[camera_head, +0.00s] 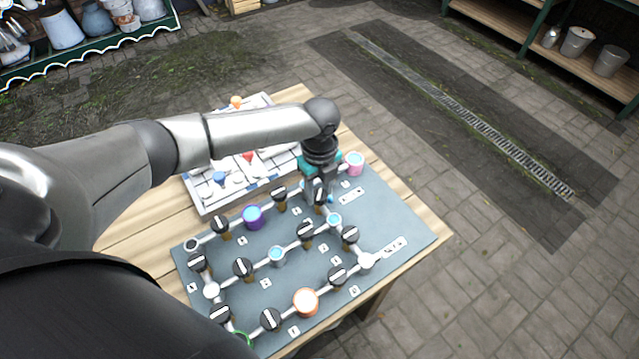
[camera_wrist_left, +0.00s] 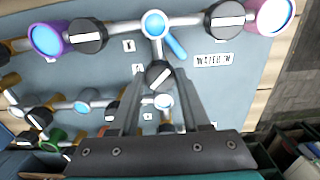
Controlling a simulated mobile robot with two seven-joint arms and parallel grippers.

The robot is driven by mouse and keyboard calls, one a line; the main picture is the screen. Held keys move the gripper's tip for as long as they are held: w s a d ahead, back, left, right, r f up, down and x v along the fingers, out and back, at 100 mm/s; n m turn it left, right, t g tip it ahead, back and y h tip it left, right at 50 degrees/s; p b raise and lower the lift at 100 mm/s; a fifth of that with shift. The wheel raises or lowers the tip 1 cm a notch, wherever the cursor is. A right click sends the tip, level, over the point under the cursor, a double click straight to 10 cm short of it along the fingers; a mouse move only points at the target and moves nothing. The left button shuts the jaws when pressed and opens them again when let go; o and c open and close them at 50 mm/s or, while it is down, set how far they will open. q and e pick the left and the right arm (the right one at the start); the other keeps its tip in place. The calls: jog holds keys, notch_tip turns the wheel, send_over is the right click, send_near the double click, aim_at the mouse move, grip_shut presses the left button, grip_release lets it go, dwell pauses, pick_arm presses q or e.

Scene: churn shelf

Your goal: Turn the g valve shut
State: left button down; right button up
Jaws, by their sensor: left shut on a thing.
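A grey board (camera_head: 395,215) carries white pipes, round coloured fittings and several black valve knobs with white stripes. My left gripper (camera_head: 317,190) reaches down to a knob (camera_head: 320,197) near the board's far right end. In the left wrist view, the gripper (camera_wrist_left: 160,85) has one finger on each side of this knob (camera_wrist_left: 159,74) and is shut on it. The knob's white stripe runs diagonally there. The small letter labels are too small to read, so I cannot tell which valve is g. My right gripper is not in view.
A "WATER IN" label (camera_wrist_left: 213,60) lies beside the gripped knob. Neighbouring knobs (camera_wrist_left: 88,36) and (camera_wrist_left: 228,18) stand close by, with a pink fitting (camera_head: 354,162) near. A pale tray (camera_head: 207,208) of parts lies behind the board on the wooden table (camera_head: 425,226).

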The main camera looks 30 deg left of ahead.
aim_at(320, 195)
pick_arm(q)
jog(key=m+p, duration=0.1)
jog(key=m, duration=0.3)
jog(key=shift+m, duration=0.3)
jog(key=m, duration=0.4)
jog(key=shift+m, duration=0.3)
jog(key=shift+c, duration=1.8)
grip_release()
jog(key=shift+r, duration=0.1)
notch_tip(320, 195, up, 15)
jog(key=p, duration=0.1)
